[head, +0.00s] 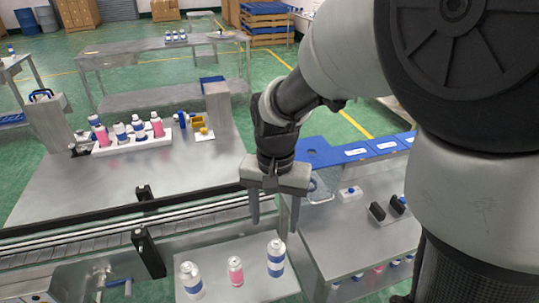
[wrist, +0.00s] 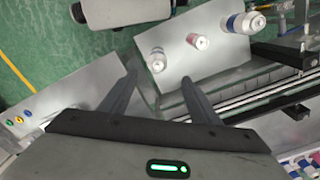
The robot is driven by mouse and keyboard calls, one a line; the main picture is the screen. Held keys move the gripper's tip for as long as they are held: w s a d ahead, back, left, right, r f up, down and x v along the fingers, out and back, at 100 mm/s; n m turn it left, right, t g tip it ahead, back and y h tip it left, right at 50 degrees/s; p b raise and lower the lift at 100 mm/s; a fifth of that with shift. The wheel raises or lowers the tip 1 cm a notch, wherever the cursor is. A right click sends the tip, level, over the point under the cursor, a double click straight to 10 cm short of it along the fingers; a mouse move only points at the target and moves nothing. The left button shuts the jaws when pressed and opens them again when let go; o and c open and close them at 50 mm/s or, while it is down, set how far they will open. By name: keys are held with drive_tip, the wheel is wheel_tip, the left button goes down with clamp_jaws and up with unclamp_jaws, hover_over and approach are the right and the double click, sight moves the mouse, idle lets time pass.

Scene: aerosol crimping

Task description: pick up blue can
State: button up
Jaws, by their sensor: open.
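A white can with a blue band (head: 276,258) stands upright at the right end of a small metal stand (head: 250,290). A pink can (head: 236,271) stands in the middle, and another white-and-blue can (head: 190,281) at the left. In the wrist view the nearest blue-banded can (wrist: 157,60) is just beyond the fingertips, then the pink can (wrist: 197,41) and the far can (wrist: 240,23). My gripper (head: 275,225) is open, pointing down, empty, above and behind the right can in the head view. It also shows in the wrist view (wrist: 158,80).
A conveyor (head: 80,258) with black brackets (head: 148,252) runs behind the stand. A white rack (head: 130,146) with several blue and pink cans stands on the left table (head: 80,185). A bench (head: 355,245) with a blue-edged panel is at the right.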

sight(274, 242)
wheel_tip(274, 242, down, 9)
drive_tip(key=shift+f+b, duration=0.15)
drive_tip(key=shift+b, duration=0.15)
drive_tip(key=shift+s+d+f, duration=0.15)
drive_tip(key=shift+f, duration=1.25)
drive_tip(key=shift+s+d+f, duration=0.1)
drive_tip(key=shift+s+f, duration=0.05)
drive_tip(key=shift+f, duration=1.2)
drive_tip(key=c, duration=1.1)
drive_tip(key=shift+r, duration=0.1)
drive_tip(key=shift+c, duration=0.2)
